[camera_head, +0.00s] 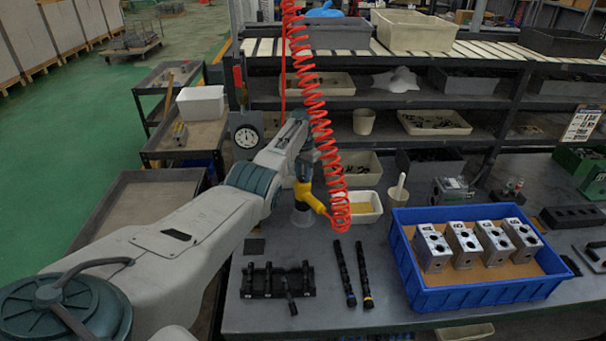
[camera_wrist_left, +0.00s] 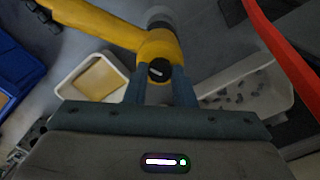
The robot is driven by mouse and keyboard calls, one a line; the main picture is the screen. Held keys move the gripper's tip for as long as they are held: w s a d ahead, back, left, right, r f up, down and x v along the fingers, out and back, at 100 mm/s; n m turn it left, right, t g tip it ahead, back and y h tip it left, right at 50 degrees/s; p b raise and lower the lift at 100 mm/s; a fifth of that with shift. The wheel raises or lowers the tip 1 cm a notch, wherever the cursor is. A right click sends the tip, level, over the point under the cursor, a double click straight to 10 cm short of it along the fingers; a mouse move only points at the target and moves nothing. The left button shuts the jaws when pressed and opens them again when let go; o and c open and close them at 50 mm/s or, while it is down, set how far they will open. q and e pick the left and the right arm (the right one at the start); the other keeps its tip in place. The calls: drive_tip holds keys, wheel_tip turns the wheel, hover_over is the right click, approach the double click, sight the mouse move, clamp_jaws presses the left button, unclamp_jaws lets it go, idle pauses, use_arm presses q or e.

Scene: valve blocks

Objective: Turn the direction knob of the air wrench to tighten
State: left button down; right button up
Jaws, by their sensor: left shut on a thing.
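The yellow air wrench (camera_head: 312,201) hangs at the lower end of a red coiled hose (camera_head: 322,130) above the workbench. It also shows in the left wrist view (camera_wrist_left: 158,48), where its round black direction knob (camera_wrist_left: 158,71) with a pale mark faces the camera. My left gripper (camera_wrist_left: 162,90) has one finger on each side of the wrench body next to the knob and is shut on the wrench. The right gripper is in neither view.
A blue crate (camera_head: 484,296) with several metal valve blocks stands on the workbench (camera_head: 333,318) at right. Two black rods (camera_head: 344,274) and a black fixture (camera_head: 278,282) lie in front. A white tray (camera_head: 365,206) and shelves stand behind the wrench.

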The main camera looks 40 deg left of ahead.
sight(303, 178)
use_arm(q)
drive_tip(key=shift+r, duration=0.1)
idle(0.3)
drive_tip(key=c, duration=1.2)
unclamp_jaws()
wheel_tip(303, 178, up, 11)
drive_tip(key=b, duration=0.3)
drive_tip(key=shift+s, duration=0.1)
